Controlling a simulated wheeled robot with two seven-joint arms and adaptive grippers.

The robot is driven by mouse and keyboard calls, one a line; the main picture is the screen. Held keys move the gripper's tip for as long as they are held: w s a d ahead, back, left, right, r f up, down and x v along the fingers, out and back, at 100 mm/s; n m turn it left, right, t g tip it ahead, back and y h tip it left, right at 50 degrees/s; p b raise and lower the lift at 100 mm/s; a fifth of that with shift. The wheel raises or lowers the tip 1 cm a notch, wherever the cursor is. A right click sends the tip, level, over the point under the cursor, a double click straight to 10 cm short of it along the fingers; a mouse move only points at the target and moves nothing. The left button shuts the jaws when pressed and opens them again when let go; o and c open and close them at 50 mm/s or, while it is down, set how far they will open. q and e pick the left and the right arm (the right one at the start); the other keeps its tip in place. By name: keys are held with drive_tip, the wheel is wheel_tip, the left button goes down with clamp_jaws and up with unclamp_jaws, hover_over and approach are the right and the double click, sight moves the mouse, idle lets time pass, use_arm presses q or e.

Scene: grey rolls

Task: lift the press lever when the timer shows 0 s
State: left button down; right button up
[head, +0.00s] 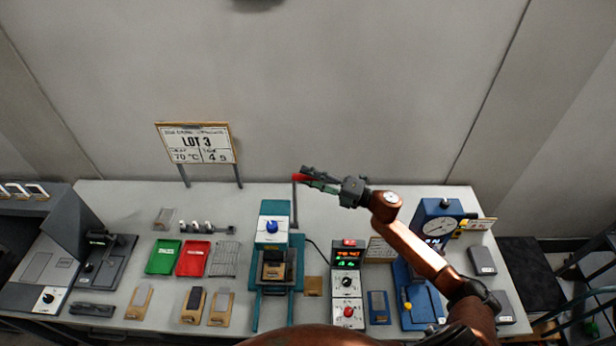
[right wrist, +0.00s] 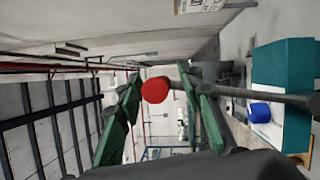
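The teal and white press (head: 273,208) with a blue knob stands mid-table. Its dark lever rises on its right side to a red knob (head: 298,177). My right gripper (head: 312,182) is level with the red knob, high above the table. In the right wrist view the red knob (right wrist: 155,90) shows between the green fingers, which stand apart with a gap visible on the right side; I cannot tell whether the left finger touches it. The controller display (head: 347,256) has red digits above and green ones below, too small to read surely. My left gripper is out of view.
A sign (head: 196,144) reads LOT 3, 70 °C, 4 s. A green tray (head: 163,257) and a red tray (head: 193,259) lie left of the press. A blue dial gauge stand (head: 437,225) is on the right, partly behind my right arm.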

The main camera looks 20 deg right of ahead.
drive_tip(key=v, duration=1.1)
drive_tip(key=shift+s+d, duration=0.2)
drive_tip(key=shift+s, duration=0.1)
